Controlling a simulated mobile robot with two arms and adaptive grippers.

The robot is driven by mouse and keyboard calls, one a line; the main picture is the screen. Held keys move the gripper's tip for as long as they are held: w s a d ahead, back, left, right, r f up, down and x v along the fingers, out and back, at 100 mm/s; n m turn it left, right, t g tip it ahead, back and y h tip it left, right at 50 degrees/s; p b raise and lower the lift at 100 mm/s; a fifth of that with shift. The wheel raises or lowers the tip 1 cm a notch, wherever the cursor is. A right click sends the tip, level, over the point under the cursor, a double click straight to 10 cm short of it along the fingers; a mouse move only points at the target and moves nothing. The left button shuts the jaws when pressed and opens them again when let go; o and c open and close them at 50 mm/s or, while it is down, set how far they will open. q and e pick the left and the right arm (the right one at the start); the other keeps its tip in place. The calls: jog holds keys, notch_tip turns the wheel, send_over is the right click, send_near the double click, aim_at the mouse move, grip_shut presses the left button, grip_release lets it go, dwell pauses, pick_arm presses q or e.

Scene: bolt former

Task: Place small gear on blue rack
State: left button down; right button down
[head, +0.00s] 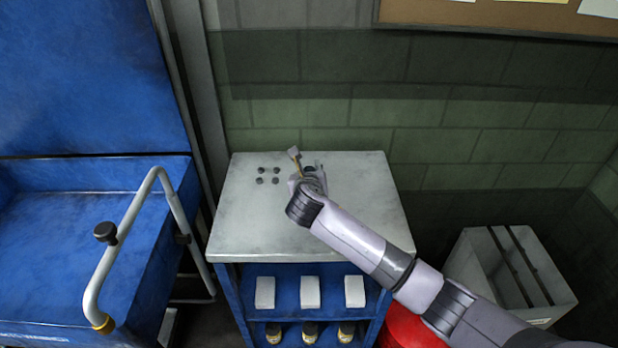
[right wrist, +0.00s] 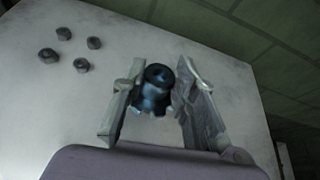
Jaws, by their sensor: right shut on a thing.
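The small gear (right wrist: 157,88) is a dark, round, blue-black piece with a hole in its top. It sits between the two fingers of my right gripper (right wrist: 155,95) in the right wrist view, and the gripper is shut on it. In the head view my right gripper (head: 308,170) is over the back middle of the white worktop (head: 250,225), and its fingers mostly hide the gear. I cannot tell whether the gear touches the worktop. A blue rack (head: 290,314) with open shelves is below the worktop. My left gripper is not in view.
Several small dark nuts (head: 268,175) lie left of my gripper. White boxes (head: 310,292) stand on the blue shelf. A large blue machine (head: 80,230) with a bent handle (head: 140,215) is at left. A grey crate (head: 510,270) and red drum (head: 408,328) are at right.

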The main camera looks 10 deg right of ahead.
jog(key=shift+f, duration=0.9)
jog(key=c, duration=1.3)
grip_release()
jog(key=shift+f, duration=0.15)
jog(key=shift+s, duration=0.15)
jog(key=v, duration=1.2)
jog(key=shift+p, duration=0.35)
